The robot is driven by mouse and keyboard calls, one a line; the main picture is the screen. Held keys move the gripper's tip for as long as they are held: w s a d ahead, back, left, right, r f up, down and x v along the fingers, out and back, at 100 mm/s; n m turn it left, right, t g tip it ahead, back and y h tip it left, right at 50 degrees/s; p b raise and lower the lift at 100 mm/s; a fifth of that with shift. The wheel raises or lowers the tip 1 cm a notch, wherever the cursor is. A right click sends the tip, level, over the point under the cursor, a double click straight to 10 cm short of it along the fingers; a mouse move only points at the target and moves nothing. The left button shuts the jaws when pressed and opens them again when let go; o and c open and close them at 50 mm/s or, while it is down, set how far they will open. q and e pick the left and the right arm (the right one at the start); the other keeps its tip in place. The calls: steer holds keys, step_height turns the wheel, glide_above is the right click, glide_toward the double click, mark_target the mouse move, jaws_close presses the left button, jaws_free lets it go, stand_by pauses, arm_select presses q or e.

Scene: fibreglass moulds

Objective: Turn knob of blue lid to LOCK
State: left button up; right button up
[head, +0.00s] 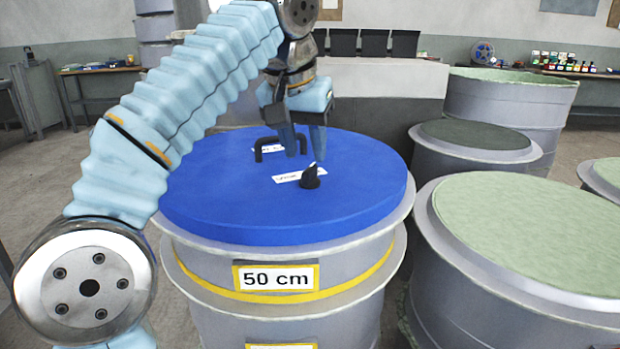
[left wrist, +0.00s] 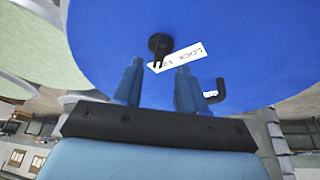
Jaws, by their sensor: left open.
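The blue lid (head: 230,205) lies on a grey round mould with a "50 cm" label. A small black knob (head: 310,178) stands on the lid beside a white label strip (head: 288,176). The knob also shows in the left wrist view (left wrist: 159,44), ahead of the fingertips. A black handle (head: 268,148) stands farther back on the lid. My left gripper (head: 304,152) is open and empty, pointing down above the lid, behind the knob and apart from it. My right gripper is in neither view.
Grey moulds with pale green tops (head: 530,235) stand close on the right. A lower mould with a dark green top (head: 475,134) and an open one (head: 510,95) stand behind. Black bins (head: 375,43) line the back.

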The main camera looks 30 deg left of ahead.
mark_target(309, 168)
arm_select(q)
steer(key=b+x, duration=0.1)
steer(key=x, duration=0.3)
steer(key=shift+w+f, duration=0.15)
steer(key=shift+f, duration=0.15)
steer(key=shift+c, duration=0.4)
jaws_close()
